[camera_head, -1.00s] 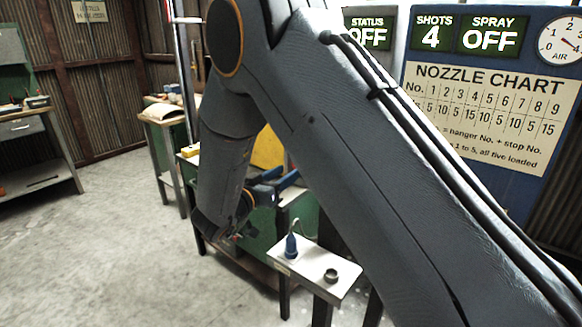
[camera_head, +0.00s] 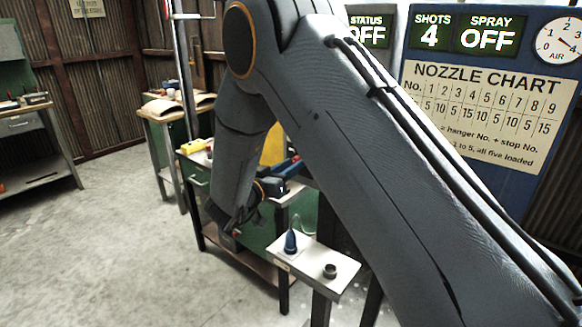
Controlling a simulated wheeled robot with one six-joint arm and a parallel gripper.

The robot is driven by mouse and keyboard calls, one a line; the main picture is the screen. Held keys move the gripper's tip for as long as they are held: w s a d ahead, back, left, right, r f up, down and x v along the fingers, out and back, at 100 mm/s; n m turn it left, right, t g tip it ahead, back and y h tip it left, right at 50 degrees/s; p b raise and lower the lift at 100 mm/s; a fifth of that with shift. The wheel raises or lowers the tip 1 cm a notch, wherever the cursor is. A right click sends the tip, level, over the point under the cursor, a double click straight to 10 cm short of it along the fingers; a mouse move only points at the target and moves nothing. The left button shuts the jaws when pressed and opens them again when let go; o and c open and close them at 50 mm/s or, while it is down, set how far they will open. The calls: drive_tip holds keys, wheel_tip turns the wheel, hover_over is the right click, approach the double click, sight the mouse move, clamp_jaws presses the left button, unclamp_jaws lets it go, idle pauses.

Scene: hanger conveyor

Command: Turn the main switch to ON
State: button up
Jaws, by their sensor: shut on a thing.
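I cannot make out the main switch anywhere in the head view. My arm crosses the middle of the picture, with its elbow at the top and its forearm hanging down to the wrist. The jaws of my gripper do not show; what lies beyond the wrist is hidden or too dark to tell. The STATUS display (camera_head: 370,36) is partly behind my arm, and its visible letters end in "FF". The SPRAY display (camera_head: 489,36) reads OFF. The SHOTS display (camera_head: 432,34) reads 4.
A blue panel carries a nozzle chart (camera_head: 485,117) and an air gauge (camera_head: 561,38). A small stand (camera_head: 300,262) holds a blue nozzle-like piece (camera_head: 291,242) and a dark ring (camera_head: 330,271). A green workbench (camera_head: 199,177) is behind my forearm. The floor at left is clear.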

drive_tip(key=m+h+b, duration=0.1)
drive_tip(key=m+b, duration=1.3)
drive_tip(key=m, duration=0.4)
drive_tip(key=shift+f, duration=0.1)
drive_tip(key=shift+m, duration=0.4)
idle(0.4)
drive_tip(key=o, duration=1.1)
drive_tip(key=shift+c, duration=0.2)
drive_tip(key=shift+a, duration=0.1)
drive_tip(key=b+v, duration=0.1)
drive_tip(key=v, duration=0.6)
drive_tip(key=shift+s+a, duration=0.2)
drive_tip(key=shift+s, duration=0.1)
